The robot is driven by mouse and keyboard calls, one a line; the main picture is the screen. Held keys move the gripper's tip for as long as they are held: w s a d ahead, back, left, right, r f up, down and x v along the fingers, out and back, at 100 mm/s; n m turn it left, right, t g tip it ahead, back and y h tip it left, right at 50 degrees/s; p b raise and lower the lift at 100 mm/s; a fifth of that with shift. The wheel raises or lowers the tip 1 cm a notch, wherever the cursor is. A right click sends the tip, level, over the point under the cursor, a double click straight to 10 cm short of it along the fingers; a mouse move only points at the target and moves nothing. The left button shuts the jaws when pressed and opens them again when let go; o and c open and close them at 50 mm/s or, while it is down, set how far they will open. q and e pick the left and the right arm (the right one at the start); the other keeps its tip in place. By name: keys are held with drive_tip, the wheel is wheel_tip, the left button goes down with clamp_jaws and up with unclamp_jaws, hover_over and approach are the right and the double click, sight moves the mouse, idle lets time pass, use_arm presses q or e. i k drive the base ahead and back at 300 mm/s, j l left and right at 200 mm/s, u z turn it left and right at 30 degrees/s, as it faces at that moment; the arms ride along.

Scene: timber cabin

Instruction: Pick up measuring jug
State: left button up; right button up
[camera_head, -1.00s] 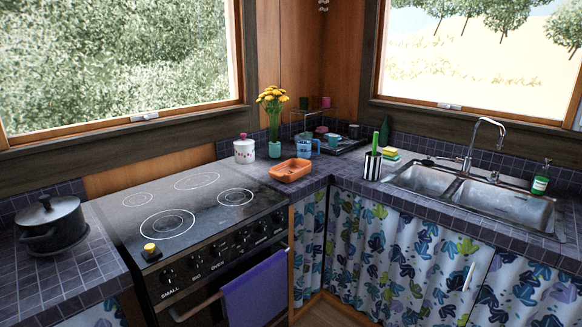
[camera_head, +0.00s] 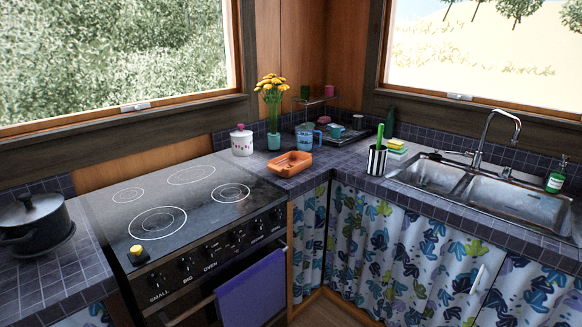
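The measuring jug (camera_head: 305,137) looks like a blue, see-through jug. It stands upright on the dark tiled counter in the back corner, behind the orange dish (camera_head: 290,165) and to the right of the teal flower vase (camera_head: 274,141). Its handle appears to be on the right side. Small cups and the dish rack stand close behind and to the right of it. Neither of my grippers shows in the head view.
The stove (camera_head: 170,215) stands at the left, with a black pot (camera_head: 34,222) beyond it. A white canister (camera_head: 241,142) is left of the vase. A striped holder (camera_head: 376,160) and sponges (camera_head: 397,146) stand right, before the sink (camera_head: 500,200). The counter edge runs along the front.

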sight(304, 133)
drive_tip(key=i+l+u, duration=0.1)
drive_tip(key=u, duration=0.3)
drive_tip(key=l+u, duration=0.2)
drive_tip(key=u, duration=0.2)
drive_tip(key=i+l+u, duration=0.1)
drive_tip(key=u, duration=0.35)
drive_tip(key=l+u, duration=0.4)
drive_tip(key=l, duration=1.2)
drive_tip(key=k+l, duration=0.1)
drive_tip(key=l, duration=0.55)
drive_tip(key=i+u, duration=0.05)
